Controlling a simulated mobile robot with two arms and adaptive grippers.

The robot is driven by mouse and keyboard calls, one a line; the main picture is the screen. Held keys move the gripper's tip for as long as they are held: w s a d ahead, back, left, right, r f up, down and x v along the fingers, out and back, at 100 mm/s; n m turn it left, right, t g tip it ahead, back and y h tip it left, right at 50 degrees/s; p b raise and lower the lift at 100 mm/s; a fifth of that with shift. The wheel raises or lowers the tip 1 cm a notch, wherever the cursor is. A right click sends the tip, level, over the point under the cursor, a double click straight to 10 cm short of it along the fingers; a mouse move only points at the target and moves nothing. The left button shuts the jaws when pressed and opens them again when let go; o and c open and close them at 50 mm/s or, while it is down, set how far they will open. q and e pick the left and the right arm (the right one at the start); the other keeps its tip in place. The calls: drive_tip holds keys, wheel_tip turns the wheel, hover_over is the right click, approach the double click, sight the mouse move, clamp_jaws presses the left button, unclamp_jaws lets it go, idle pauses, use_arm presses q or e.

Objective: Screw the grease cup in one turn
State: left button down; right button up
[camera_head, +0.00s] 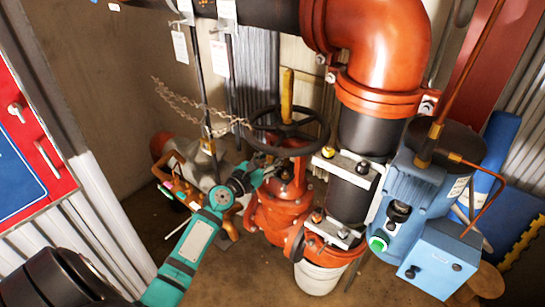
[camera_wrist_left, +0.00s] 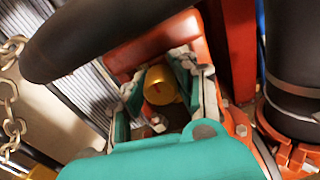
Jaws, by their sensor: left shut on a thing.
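The grease cup (camera_wrist_left: 160,85) is a small brass-coloured cylinder on the red valve body, clear in the left wrist view. In the head view it is too small and too covered to tell apart. My left gripper (camera_wrist_left: 160,88) has a finger on each side of the cup and is shut on it. In the head view the left gripper (camera_head: 267,173) reaches the red valve (camera_head: 280,213) from the left, just below the black handwheel (camera_head: 318,131). My right gripper is in neither view.
The handwheel's rim (camera_wrist_left: 100,42) passes close above the fingers in the wrist view. A chain (camera_head: 195,112) hangs left of the wheel. A black pipe (camera_head: 352,190) and a blue pump unit (camera_head: 405,190) stand to the right. A red cabinet (camera_head: 40,135) is at left.

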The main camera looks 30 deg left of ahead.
use_arm(q)
drive_tip(key=shift+m, duration=0.3)
